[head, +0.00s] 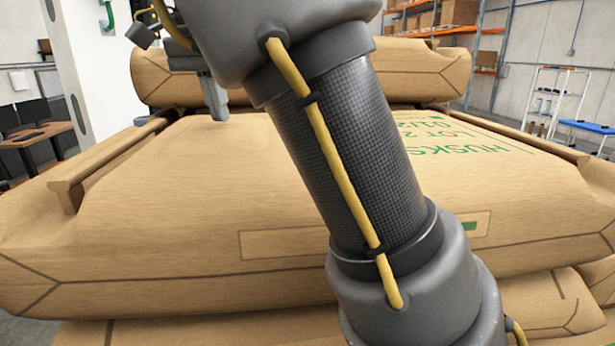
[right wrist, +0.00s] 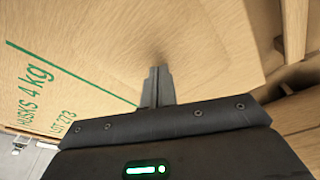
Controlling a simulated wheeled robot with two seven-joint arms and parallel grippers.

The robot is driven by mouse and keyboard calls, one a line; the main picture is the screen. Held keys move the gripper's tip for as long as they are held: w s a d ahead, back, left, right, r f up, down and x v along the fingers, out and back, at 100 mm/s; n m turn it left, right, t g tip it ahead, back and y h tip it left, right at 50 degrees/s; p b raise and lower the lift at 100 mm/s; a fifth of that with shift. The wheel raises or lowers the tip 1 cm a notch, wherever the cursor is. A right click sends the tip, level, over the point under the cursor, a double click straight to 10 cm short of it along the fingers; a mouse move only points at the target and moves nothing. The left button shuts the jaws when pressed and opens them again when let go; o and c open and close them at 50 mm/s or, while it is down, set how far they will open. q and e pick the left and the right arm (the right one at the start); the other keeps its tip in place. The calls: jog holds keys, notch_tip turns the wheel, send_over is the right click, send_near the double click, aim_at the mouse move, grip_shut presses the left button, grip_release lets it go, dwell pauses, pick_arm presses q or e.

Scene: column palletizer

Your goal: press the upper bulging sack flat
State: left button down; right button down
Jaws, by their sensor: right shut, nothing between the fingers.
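A large tan sack (head: 240,180) with green HUSKS lettering fills the middle of the head view and lies on top of another sack (head: 200,332). Its upper face is broad and gently rounded. It also fills much of the right wrist view (right wrist: 110,50). My right gripper (head: 216,108) is shut and empty, fingers pointing down at the sack's top toward its far side. In the right wrist view the fingertips (right wrist: 156,72) are at the sack face beside a faint shadow; I cannot tell firm contact. My right arm hides part of the sack. My left gripper is not in view.
Another tan sack (head: 425,75) lies behind the large one. A white column (head: 95,70) stands at the back left, with a desk (head: 38,135) and monitors beyond. Orange shelving (head: 460,12) with boxes and a blue-topped cart (head: 588,127) stand in the background.

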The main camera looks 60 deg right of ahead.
jog(key=shift+a+b+x, duration=0.2)
jog(key=shift+b+x, duration=0.6)
jog(key=shift+x, duration=0.25)
jog(key=shift+a+f, duration=0.1)
jog(key=shift+f, duration=0.3)
dwell(1.3)
jog(key=p+v, duration=0.2)
jog(key=d+p+v, duration=0.1)
jog(key=p+v, duration=0.2)
jog(key=shift+r, duration=0.2)
jog(key=shift+d+p+v, duration=0.25)
jog(key=shift+p+v, duration=0.15)
jog(key=shift+v, duration=0.7)
notch_tip(320, 180, up, 2)
jog(key=shift+w+d+r, duration=0.1)
jog(key=shift+d, duration=0.05)
